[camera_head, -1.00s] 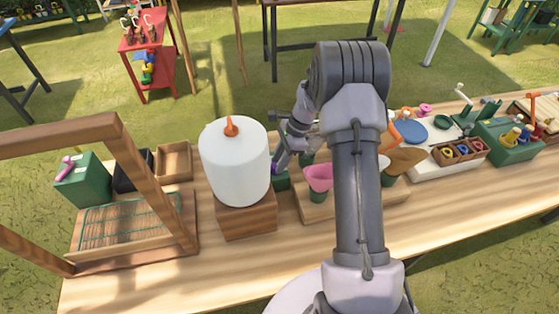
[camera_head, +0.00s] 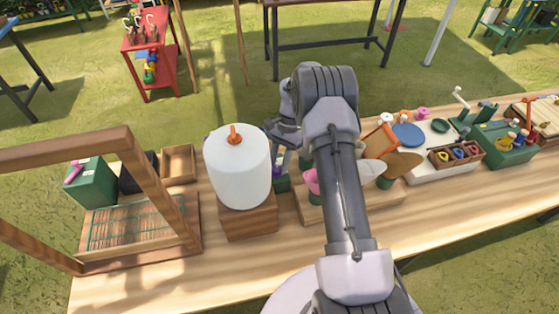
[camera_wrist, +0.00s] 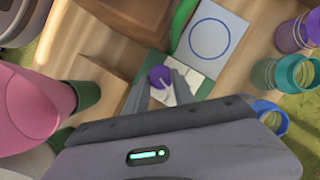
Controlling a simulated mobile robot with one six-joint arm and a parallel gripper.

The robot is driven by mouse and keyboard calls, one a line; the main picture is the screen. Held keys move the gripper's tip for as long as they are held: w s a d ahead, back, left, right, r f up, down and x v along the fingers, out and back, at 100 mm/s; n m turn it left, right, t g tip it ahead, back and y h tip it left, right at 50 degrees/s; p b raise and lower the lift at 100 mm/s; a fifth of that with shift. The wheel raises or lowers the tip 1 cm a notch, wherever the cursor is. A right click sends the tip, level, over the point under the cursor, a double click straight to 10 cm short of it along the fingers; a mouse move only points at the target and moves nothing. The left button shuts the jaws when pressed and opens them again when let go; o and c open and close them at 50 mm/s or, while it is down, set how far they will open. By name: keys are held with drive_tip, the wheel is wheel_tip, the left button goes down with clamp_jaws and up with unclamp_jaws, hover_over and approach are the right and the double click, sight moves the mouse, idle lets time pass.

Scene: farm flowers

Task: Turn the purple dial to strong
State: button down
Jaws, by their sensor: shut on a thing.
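The purple dial (camera_wrist: 160,77) is a small round knob in the middle of the wrist view, above a pale and green base. My gripper (camera_wrist: 160,88) has its two grey fingers on either side of it and is shut on it. The fingers hide part of the dial and its markings, so I cannot read its setting. In the head view my gripper (camera_head: 281,160) is low behind the arm, beside a green box (camera_head: 282,183), and mostly hidden.
A white tank (camera_head: 238,168) on a wooden block (camera_head: 249,222) stands close left of my gripper. A pink flower (camera_head: 312,182) is close on the right. The wrist view shows a white card with a blue circle (camera_wrist: 212,38) and a teal cup (camera_wrist: 290,72). The front tabletop is clear.

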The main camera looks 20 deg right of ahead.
drive_tip(key=n, duration=0.2)
drive_tip(key=n+g+h, duration=0.1)
drive_tip(key=n+p, duration=0.1)
drive_tip(key=n, duration=0.1)
drive_tip(key=shift+w+a+n+h, duration=0.2)
drive_tip(key=shift+w+n+h, duration=0.1)
drive_tip(key=shift+h, duration=0.1)
drive_tip(key=n, duration=0.1)
drive_tip(key=n+h, duration=0.1)
drive_tip(key=n, duration=0.1)
drive_tip(key=n+g+h+p, duration=0.1)
drive_tip(key=n, duration=0.1)
drive_tip(key=shift+a, duration=0.3)
drive_tip(key=shift+n, duration=0.3)
drive_tip(key=c, duration=1.1)
unclamp_jaws()
drive_tip(key=shift+o, duration=0.2)
